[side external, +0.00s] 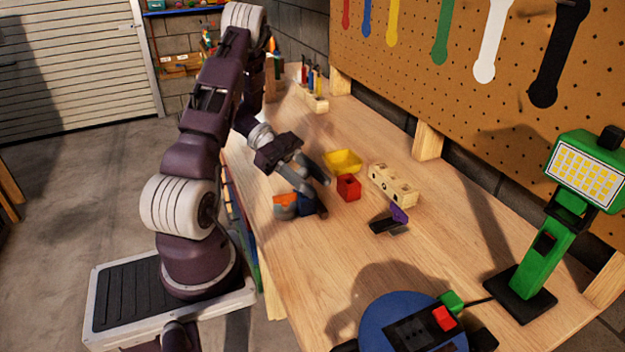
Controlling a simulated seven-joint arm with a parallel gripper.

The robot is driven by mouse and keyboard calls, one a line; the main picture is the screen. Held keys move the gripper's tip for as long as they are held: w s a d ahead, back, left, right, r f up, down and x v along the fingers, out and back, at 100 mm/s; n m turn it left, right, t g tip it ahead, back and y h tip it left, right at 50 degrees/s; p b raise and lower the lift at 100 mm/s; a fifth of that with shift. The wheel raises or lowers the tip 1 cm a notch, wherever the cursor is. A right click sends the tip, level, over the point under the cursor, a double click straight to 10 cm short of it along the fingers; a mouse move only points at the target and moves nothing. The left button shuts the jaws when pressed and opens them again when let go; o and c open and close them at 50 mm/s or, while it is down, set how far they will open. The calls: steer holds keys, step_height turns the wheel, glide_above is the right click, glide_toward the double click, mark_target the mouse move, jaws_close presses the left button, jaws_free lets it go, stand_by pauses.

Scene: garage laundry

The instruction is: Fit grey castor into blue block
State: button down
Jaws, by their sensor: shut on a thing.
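My gripper (314,184) is low over the near-left part of the workbench, tilted down to the right. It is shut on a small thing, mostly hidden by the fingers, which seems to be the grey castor. The blue block (308,204) is directly below the fingertips, dark and partly covered by them. I cannot tell whether the held piece touches the block or is in it.
An orange and grey piece (285,205) lies left of the blue block. A red block (348,188), a yellow tray (342,161), a wooden block with holes (394,185) and a purple and black piece (390,222) are to the right. A green lamp (546,240) stands far right.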

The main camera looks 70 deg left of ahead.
steer(key=shift+f, duration=0.8)
steer(key=c, duration=0.8)
jaws_free()
steer(key=v, duration=0.7)
